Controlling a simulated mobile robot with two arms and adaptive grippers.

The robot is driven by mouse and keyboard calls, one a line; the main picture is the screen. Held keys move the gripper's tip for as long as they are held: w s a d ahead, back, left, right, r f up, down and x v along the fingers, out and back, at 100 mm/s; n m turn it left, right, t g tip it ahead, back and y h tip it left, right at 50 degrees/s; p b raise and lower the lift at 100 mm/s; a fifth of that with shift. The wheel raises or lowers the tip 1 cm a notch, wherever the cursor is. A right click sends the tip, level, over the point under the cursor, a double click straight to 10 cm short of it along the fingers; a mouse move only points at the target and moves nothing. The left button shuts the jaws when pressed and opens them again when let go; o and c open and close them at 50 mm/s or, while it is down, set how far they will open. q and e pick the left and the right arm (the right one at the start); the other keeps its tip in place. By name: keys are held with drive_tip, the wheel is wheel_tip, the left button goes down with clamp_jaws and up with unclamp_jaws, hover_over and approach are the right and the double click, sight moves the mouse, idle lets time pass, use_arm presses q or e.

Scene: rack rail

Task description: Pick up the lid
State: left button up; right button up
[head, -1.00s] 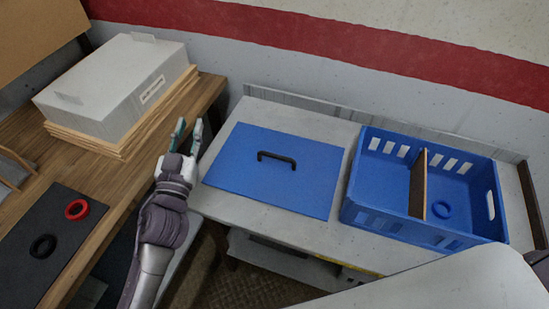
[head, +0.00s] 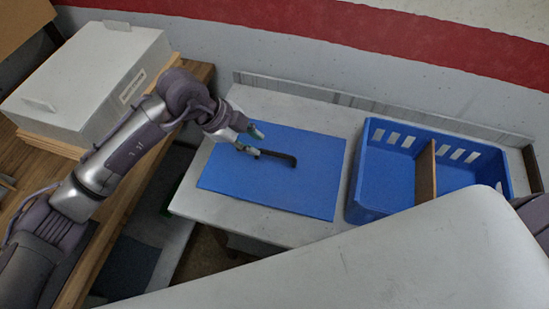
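The lid (head: 275,188) is a flat blue panel with a black bar handle (head: 278,158) on top. It lies on the light grey table, left of the blue crate. My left gripper (head: 255,143) is over the lid's back left part, at the left end of the handle. Its fingers are apart, with a gap between the tips. I cannot tell whether a fingertip touches the handle. My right gripper is not in view; only a bit of dark arm shows at the right edge.
The blue crate (head: 357,192) with a brown divider (head: 426,172) stands right of the lid. A grey-white box (head: 88,75) sits on wooden boards on the brown table at left. A low ledge runs along the wall behind.

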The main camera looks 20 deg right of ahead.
sight(274, 153)
use_arm(q)
drive_tip(key=x, duration=0.5)
drive_tip(key=p+x, duration=0.1)
drive_tip(key=x, duration=0.4)
drive_tip(key=shift+w+d+r, duration=0.1)
drive_tip(key=shift+d+r, duration=0.15)
clamp_jaws()
